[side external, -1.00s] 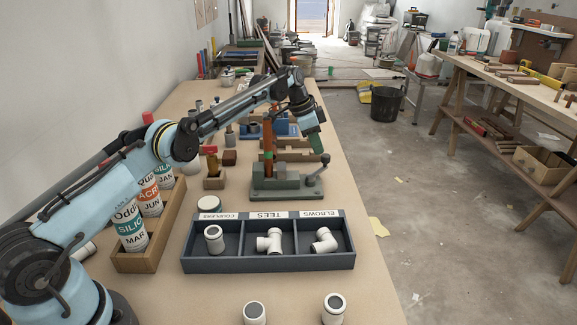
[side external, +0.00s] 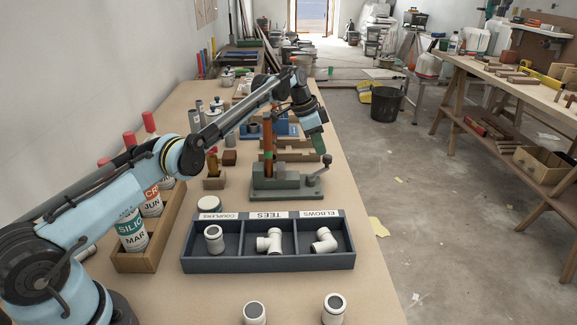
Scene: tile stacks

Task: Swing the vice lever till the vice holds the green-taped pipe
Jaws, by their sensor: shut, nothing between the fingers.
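The green-grey vice (side external: 287,187) stands on the bench behind the compartment tray. An upright orange-brown pipe (side external: 268,134) with a green band (side external: 268,156) stands at the vice's left part; whether the jaws touch it is too small to tell. The vice lever (side external: 317,172) rises to the right from the vice's right end and ends in a dark knob (side external: 326,159). My gripper (side external: 320,150) is shut and empty, pointing down with its green fingers just above and beside the knob. I cannot tell if they touch it.
The dark tray (side external: 268,264) with white fittings is in front of the vice. A wooden box (side external: 139,259) of labelled tubes stands left. A blue fixture (side external: 287,130) and wooden racks lie behind the vice. The bench's right edge is close to the lever; floor lies beyond.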

